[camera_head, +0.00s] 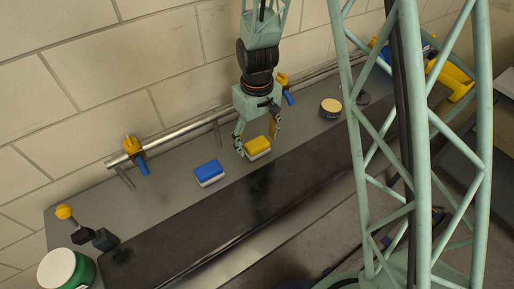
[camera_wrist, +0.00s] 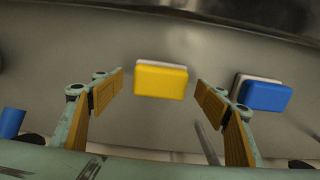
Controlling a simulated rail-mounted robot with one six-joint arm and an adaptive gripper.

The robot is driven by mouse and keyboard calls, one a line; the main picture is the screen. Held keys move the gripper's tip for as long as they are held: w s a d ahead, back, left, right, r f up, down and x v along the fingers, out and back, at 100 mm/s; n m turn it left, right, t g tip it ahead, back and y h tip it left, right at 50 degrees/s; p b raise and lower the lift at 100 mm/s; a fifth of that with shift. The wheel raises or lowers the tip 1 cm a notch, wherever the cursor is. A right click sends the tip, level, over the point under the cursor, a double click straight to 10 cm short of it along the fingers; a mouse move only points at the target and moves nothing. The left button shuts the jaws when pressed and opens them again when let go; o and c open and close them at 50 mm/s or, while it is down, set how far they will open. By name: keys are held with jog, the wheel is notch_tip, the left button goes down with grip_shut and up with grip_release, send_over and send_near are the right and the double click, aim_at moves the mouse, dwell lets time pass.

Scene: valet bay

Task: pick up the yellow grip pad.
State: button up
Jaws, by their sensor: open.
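The yellow grip pad (camera_head: 257,146) lies on the grey bench top. It is a small block with a yellow upper part and a white layer beneath. My gripper (camera_head: 256,144) is over it, with its fingers spread to either side of the pad. In the wrist view the yellow grip pad (camera_wrist: 160,81) sits centred, slightly beyond the two open fingertips of my gripper (camera_wrist: 160,86). There is a gap on both sides, and I see no contact. Nothing is held.
A similar blue pad (camera_head: 208,172) lies to the left, and it shows on the right in the wrist view (camera_wrist: 266,96). A metal rail (camera_head: 190,139) runs behind, with yellow-and-blue tools (camera_head: 136,155) on it. A round tin (camera_head: 330,107) stands to the right. A dark strip (camera_head: 250,200) runs along the front.

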jog(key=shift+f, duration=0.9)
jog(key=shift+c, duration=0.7)
jog(key=c, duration=0.8)
